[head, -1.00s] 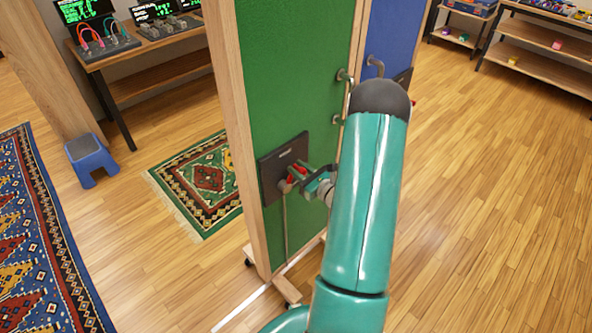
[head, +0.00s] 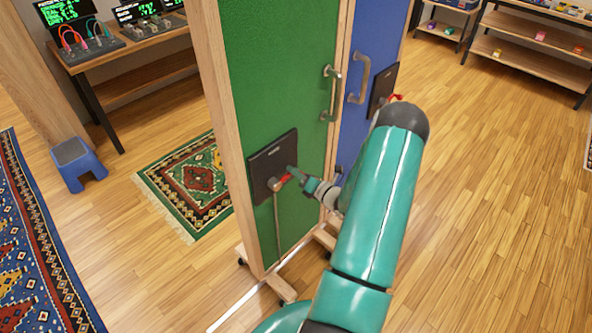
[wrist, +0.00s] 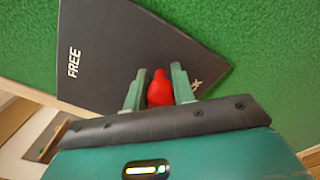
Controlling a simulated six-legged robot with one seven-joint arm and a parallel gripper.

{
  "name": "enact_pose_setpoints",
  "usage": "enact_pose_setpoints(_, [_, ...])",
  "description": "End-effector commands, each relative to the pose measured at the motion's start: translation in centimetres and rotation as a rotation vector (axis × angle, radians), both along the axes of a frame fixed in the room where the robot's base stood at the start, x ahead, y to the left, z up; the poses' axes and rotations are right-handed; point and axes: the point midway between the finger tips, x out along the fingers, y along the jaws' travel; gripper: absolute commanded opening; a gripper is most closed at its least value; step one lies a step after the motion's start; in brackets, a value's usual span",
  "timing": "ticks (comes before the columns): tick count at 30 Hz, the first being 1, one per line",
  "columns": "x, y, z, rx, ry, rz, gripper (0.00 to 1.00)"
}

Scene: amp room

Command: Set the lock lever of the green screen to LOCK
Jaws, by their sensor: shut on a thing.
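The green screen (head: 275,85) stands upright in a wooden frame. A black lock plate (head: 262,160) is on its lower part. The red lever grip (head: 283,181) shows at the plate's lower right edge. In the wrist view the grip (wrist: 160,88) sits between the two fingers of my gripper (wrist: 158,85), which is shut on it. The plate (wrist: 110,50) there bears the word FREE at left. The end of another word, "K", shows beside the right finger, which hides the rest. The lever's pivot is hidden. My gripper (head: 296,178) also shows in the head view.
A blue screen (head: 370,90) with its own black plate (head: 384,88) stands just behind at right. A handle (head: 330,95) juts from the green screen. A blue stool (head: 78,160) and rugs lie left. Open wooden floor (head: 490,200) is at right.

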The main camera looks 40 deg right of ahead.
Motion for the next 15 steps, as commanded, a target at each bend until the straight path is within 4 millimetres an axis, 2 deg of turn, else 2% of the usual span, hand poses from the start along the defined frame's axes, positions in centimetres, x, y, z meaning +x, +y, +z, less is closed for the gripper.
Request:
enact_pose_setpoints(4, [-0.19,0.02,-0.85,0.058,0.012,0.0,0.0])
enact_pose_setpoints(15, [-0.21,0.1,-1.25,0.1,0.015,0.001,0.0])
